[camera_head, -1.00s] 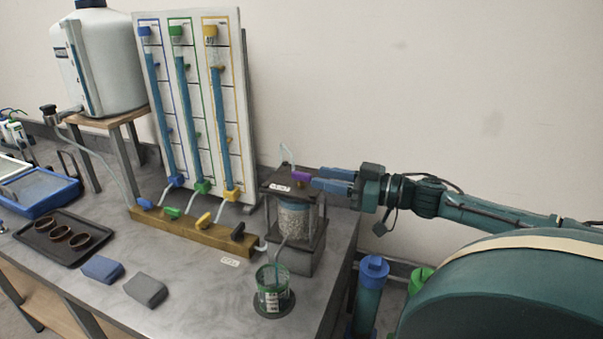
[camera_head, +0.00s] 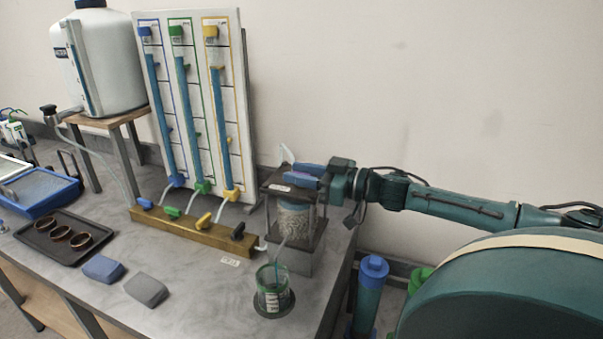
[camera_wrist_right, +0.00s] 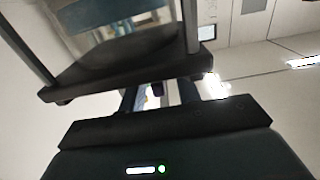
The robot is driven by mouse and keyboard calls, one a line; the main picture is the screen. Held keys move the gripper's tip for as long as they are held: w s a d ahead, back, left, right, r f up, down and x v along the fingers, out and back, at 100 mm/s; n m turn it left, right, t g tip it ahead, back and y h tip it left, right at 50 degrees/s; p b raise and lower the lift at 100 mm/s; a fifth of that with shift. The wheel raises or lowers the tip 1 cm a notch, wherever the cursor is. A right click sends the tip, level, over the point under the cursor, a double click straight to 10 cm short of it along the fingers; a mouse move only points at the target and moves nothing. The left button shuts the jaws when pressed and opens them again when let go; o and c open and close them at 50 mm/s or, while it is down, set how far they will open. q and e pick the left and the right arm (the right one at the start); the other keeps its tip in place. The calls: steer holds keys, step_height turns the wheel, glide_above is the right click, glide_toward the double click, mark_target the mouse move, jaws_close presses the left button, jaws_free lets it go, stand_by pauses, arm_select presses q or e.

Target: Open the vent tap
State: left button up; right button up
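The purple vent tap sits on the dark top plate of the clear cell (camera_head: 296,220), at the right end of the bench. In the head view my right gripper's fingers hide most or all of it. My right gripper (camera_head: 303,174) reaches in from the right, its blue fingers level over the top plate. The fingers look apart, with the purple piece nearer the left one; contact cannot be told. My left gripper is not in view.
A manometer board (camera_head: 197,110) with three tubes stands left of the cell. A brass manifold (camera_head: 190,232) with coloured levers lies before it. A green-marked beaker (camera_head: 272,290) stands in front of the cell. Blue and grey blocks lie at front left.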

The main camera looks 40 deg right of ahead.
steer(key=shift+c, duration=0.3)
jaws_close()
